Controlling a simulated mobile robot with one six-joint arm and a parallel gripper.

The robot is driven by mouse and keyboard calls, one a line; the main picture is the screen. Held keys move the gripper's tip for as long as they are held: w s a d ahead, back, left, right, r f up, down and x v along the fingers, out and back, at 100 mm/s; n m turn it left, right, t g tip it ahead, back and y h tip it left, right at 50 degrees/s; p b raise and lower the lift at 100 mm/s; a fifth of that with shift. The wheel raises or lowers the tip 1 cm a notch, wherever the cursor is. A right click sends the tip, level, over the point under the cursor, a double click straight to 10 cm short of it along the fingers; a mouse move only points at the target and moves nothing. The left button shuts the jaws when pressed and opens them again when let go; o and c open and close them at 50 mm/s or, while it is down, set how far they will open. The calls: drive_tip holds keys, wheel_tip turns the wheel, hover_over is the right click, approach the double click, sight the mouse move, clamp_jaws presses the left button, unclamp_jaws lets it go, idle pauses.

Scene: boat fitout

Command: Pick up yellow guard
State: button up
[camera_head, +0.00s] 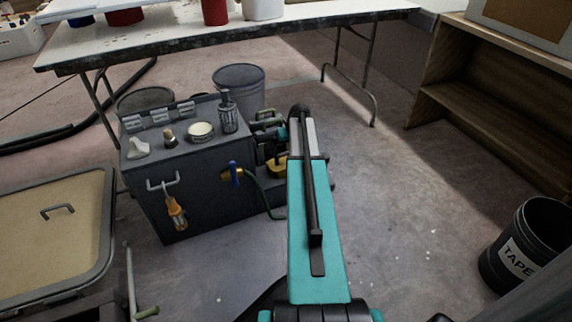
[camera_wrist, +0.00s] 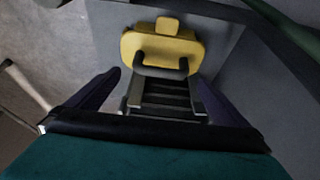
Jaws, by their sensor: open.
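The yellow guard (camera_wrist: 165,49) shows in the wrist view at the top middle, a rounded yellow block with a small tab on top and a dark loop handle across its lower front. My gripper (camera_wrist: 158,78) is open, with one dark finger on each side of the handle and the guard just beyond the fingertips. No contact is visible. In the head view, a yellow piece that looks like the guard (camera_head: 278,168) sits right of the grey cabinet, partly hidden by my arm. My fingers are hidden in that view.
The grey cabinet (camera_head: 190,192) carries a cup, a bottle and other small items on top, and an orange-handled tool (camera_head: 175,212) hangs on its front. A worktable (camera_head: 300,24) stands behind. A black tape bin (camera_head: 519,253) is at right, with open floor (camera_head: 410,210) between.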

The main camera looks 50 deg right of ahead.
sight(286, 153)
drive_tip(key=shift+f, duration=0.15)
drive_tip(key=shift+b+x, duration=1.65)
drive_tip(key=shift+x, duration=0.85)
drive_tip(key=shift+a, duration=0.15)
drive_tip(key=c, duration=1.6)
drive_tip(key=shift+c, duration=0.2)
wheel_tip(286, 153, up, 18)
drive_tip(key=p, duration=0.7)
drive_tip(key=shift+p, duration=0.35)
drive_tip(key=shift+s, duration=0.1)
